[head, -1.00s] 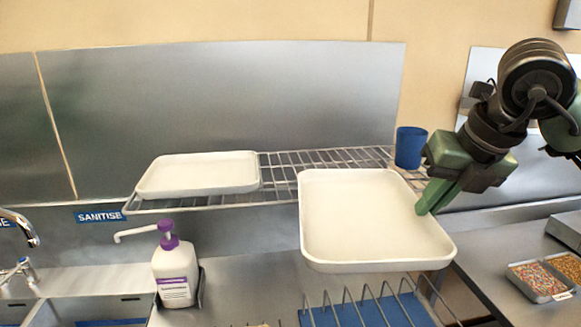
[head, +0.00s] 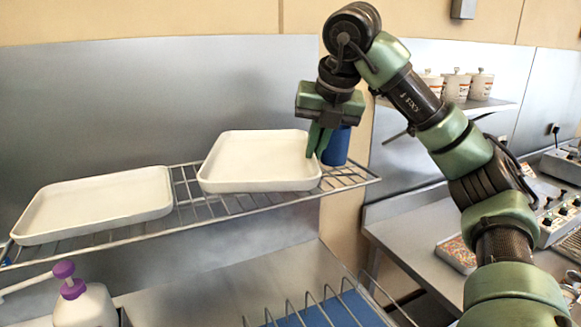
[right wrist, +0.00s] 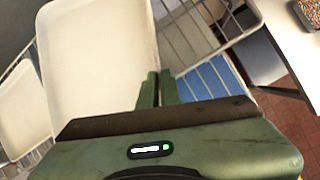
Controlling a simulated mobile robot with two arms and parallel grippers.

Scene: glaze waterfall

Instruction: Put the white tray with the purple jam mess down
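A white rectangular tray (head: 258,160) is at the right part of the wire rack (head: 205,208), over its bars. I cannot tell whether it rests on them or is held just above. Its visible inside looks plain white; I see no purple jam. My right gripper (head: 317,155) is at the tray's right rim, its two green fingers close together with the rim between them. The right wrist view shows the fingers (right wrist: 159,90) at the edge of the tray (right wrist: 95,60). My left gripper is not in view.
A second white tray (head: 95,205) lies on the rack's left part. A blue cup (head: 337,147) stands behind my right gripper. Below are a purple-topped pump bottle (head: 82,300) and a wire stand over a blue surface (head: 325,312). White canisters (head: 455,86) stand on a shelf at right.

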